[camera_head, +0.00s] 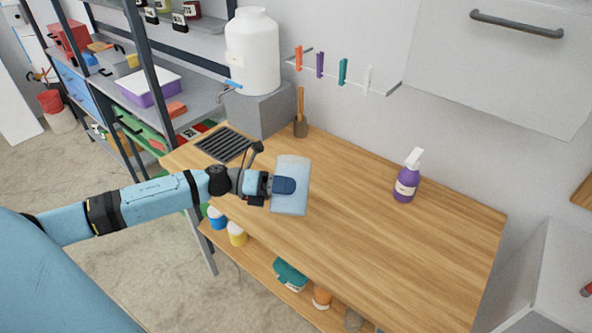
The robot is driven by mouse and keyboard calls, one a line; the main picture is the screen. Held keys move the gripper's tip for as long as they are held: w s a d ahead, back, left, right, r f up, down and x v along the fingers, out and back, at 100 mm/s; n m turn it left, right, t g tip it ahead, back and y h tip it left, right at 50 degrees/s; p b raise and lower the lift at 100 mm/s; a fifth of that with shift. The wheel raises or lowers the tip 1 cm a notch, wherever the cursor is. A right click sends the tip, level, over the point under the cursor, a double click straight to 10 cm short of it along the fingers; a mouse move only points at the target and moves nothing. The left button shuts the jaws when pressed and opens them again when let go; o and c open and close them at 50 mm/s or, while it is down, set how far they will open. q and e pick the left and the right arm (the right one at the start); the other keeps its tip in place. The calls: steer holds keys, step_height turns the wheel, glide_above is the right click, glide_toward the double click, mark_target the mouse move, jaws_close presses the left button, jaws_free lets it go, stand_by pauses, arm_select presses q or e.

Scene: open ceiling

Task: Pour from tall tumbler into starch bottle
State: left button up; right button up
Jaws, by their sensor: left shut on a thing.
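My left gripper (284,186) is shut on the tall tumbler (292,170), a pale blue-grey vessel held above the left part of the wooden counter. The tumbler looks close to upright with a slight tilt. Its contents cannot be seen. The starch bottle (405,187) is purple with a white spray-type top and a pale label. It stands upright on the counter, to the right of the tumbler and well apart from it. My right gripper does not show.
The wooden counter (350,210) is clear between tumbler and bottle. A white tank (252,55) stands on a grey block (262,108) at the back left. A brush (300,125) stands near the wall. A drain grate (223,144) lies left. Coloured clips (320,64) hang on a rail.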

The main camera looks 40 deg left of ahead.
arm_select(q)
steer(key=shift+n+p, duration=0.6)
steer(key=shift+p, duration=0.15)
stand_by(1.3)
steer(key=shift+r+n+g+p, duration=0.4)
steer(key=shift+n+p, duration=0.1)
steer(key=shift+p, duration=0.35)
stand_by(1.3)
